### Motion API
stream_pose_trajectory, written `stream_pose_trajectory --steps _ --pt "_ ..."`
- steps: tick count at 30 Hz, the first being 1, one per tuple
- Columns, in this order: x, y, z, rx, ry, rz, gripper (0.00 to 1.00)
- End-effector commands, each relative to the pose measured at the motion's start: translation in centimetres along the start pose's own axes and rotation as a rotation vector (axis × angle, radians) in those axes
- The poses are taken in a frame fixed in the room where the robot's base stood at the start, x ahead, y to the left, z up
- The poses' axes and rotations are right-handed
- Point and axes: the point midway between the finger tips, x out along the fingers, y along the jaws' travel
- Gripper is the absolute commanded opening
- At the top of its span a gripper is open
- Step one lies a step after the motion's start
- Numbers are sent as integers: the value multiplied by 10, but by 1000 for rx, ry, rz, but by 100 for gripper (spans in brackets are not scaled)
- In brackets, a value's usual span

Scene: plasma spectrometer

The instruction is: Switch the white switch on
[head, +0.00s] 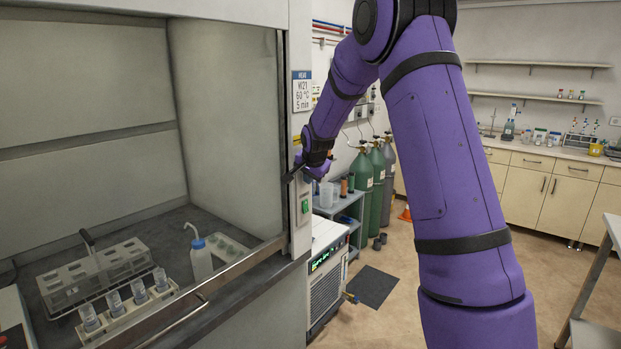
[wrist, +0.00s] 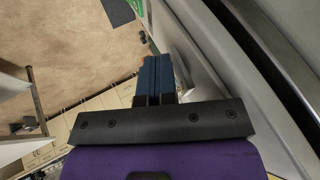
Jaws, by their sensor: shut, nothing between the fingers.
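My gripper (wrist: 152,62) shows in the wrist view with its two dark blue fingers pressed together and nothing between them. In the head view my purple wrist and the dark gripper body (head: 293,174) are at the front post (head: 300,236) of the fume hood, just above a small green switch (head: 305,207). I cannot make out a white switch in either view; part of the post is hidden behind my gripper. In the wrist view the fingers are close beside a pale grey panel (wrist: 205,60). I cannot tell whether they touch it.
The fume hood on the left holds a clear rack (head: 95,270), a row of vials (head: 125,303) and a wash bottle (head: 200,260). A white chiller unit (head: 327,285) stands below the post. Gas cylinders (head: 362,185) stand behind. The floor to the right is mostly free.

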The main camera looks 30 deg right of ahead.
Motion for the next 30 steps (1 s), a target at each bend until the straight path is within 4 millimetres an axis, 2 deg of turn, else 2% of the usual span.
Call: stream_pose_trajectory --steps 16,30 --pt "-13 -7 -6 -2 1 -2 0" --pt "-14 -7 -7 -1 1 -3 0"
